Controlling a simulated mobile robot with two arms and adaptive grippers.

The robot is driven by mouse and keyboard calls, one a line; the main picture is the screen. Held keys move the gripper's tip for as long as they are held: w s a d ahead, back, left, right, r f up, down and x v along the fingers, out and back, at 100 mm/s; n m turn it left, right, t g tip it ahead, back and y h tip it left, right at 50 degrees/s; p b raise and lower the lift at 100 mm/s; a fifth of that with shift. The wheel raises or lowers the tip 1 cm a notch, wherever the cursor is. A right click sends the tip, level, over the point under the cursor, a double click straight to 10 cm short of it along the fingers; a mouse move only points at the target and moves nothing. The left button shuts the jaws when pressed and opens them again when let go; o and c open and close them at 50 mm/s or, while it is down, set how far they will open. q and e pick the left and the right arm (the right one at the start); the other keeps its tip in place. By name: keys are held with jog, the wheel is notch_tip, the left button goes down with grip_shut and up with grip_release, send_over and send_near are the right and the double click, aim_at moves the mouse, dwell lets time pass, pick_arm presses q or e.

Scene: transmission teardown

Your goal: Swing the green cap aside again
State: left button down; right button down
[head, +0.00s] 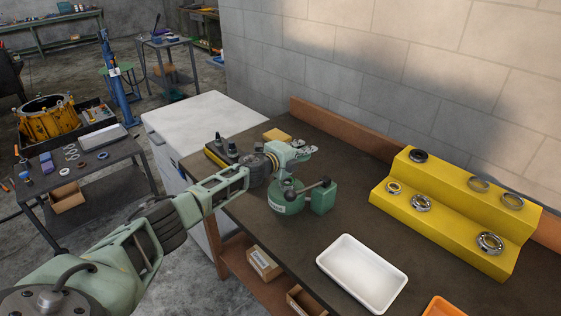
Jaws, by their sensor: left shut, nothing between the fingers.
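A squat round green device (288,204) stands on the dark workbench (262,236), left of the white tray. Its rounded green upper part looks like the cap, but I cannot tell how far it is swung. My left arm comes in from the lower left. Its gripper (308,150) is shut and empty, just above and behind the device, and the wrist hides part of the device's back. My right gripper is out of view.
A white tray (345,243) lies to the right. A yellow stepped rack (440,228) holds several bearings and rings. An orange bin (443,307) is at the lower edge. The wall borders the bench.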

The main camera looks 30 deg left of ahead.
pick_arm(q)
jog(key=v, duration=1)
jog(key=shift+s, duration=0.4)
